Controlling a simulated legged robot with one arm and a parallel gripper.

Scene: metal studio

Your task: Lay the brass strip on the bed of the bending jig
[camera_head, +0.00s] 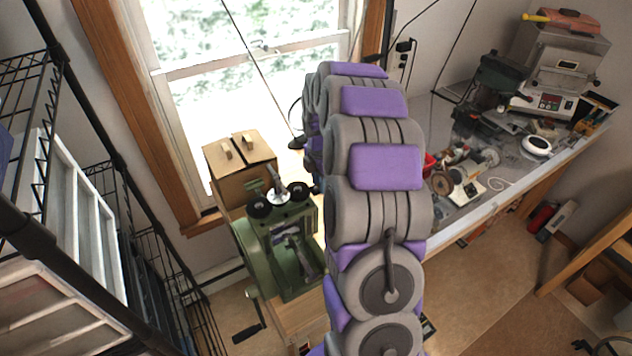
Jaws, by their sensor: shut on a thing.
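My arm, in grey and purple segments, rises through the middle of the head view and bends away towards the window and bench. My gripper is not in view; the arm's far end is hidden behind its nearer segments. I see no brass strip. I cannot make out a bending jig with certainty. A green hand-cranked machine (247,246) with black knobs on top stands left of the arm, and I cannot tell whether it is the jig. My arm covers part of the bench.
A workbench (500,205) runs along the right wall, crowded with tools and a small motor machine (461,177). A grey oven-like unit (560,75) stands at its back. A brown box (240,170) sits by the window. Black wire shelving (97,190) borders the left.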

